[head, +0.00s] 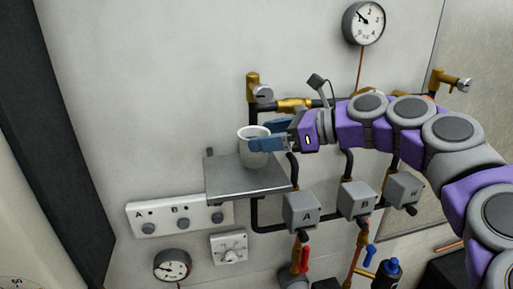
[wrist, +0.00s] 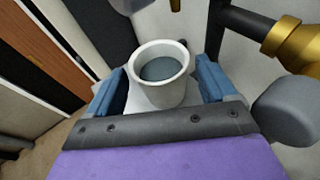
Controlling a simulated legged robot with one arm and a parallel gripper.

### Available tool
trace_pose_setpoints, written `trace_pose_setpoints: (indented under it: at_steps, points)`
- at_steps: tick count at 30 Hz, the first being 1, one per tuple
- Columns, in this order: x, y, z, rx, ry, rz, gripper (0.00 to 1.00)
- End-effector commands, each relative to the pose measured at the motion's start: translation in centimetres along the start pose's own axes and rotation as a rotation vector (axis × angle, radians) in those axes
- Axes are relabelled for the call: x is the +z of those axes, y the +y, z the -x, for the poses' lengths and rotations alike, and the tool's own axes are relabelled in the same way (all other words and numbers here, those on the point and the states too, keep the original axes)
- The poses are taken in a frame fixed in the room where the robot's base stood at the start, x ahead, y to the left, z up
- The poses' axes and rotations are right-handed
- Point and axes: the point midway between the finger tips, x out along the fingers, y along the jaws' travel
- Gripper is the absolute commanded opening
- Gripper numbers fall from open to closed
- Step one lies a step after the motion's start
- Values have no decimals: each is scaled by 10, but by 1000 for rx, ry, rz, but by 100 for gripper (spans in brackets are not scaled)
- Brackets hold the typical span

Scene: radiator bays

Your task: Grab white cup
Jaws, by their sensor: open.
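The white cup (head: 254,154) stands upright on a small grey metal shelf (head: 232,183) fixed to the wall. My gripper (head: 262,138) reaches in from the right at the height of the cup's upper part. In the wrist view the cup (wrist: 161,88) sits between the two blue fingers of my gripper (wrist: 160,88), with a gap to the finger on each side. The jaws are open. The cup's inside looks dark grey-blue. The near finger hides part of the cup's right side in the head view.
Brass fittings and black pipes (head: 295,104) run behind and right of the shelf. Grey boxes marked A (head: 302,211) and B (head: 357,199) are below right. A white switch panel (head: 180,216) is below left. A gauge (head: 364,22) hangs above. The wall left of the shelf is clear.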

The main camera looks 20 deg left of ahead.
Motion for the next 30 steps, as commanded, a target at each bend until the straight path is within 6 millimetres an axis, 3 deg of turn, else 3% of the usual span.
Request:
trace_pose_setpoints:
  at_steps: [4, 12, 26, 30]
  points:
    - [0, 0, -14, 0, -2, -1, 85]
    - [0, -1, -15, -3, -2, -1, 84]
    - [0, -1, -16, -3, -2, 0, 40]
    - [0, 0, -16, -2, -2, 0, 38]
